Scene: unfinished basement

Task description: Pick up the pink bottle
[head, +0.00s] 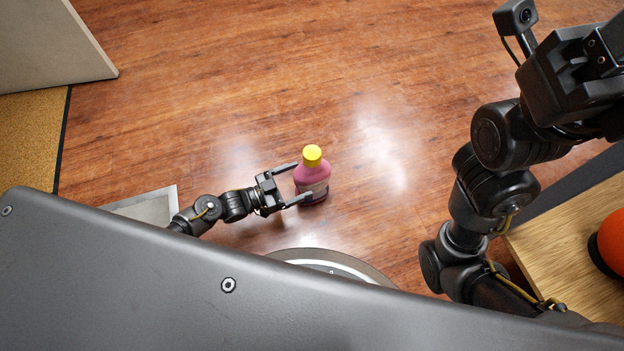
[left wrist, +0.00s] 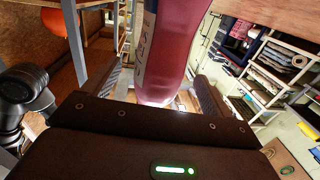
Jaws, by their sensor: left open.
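The pink bottle (head: 312,178) with a yellow cap stands upright on the wooden floor in the head view. My left gripper (head: 297,184) is open, with its two fingers reaching to either side of the bottle's left part. In the left wrist view, the bottle (left wrist: 168,50) rises between the spread fingers of my left gripper (left wrist: 165,85), close in front of the palm. Its cap is out of that view. I cannot tell whether either finger touches it. My right arm shows at the right of the head view, but its fingertips are not seen.
A wooden surface (head: 570,235) with an orange round object (head: 612,243) is at the right. A pale panel (head: 50,45) stands at the upper left above a tan mat (head: 35,130). A grey flat piece (head: 150,207) lies left of my left arm. The floor beyond the bottle is clear.

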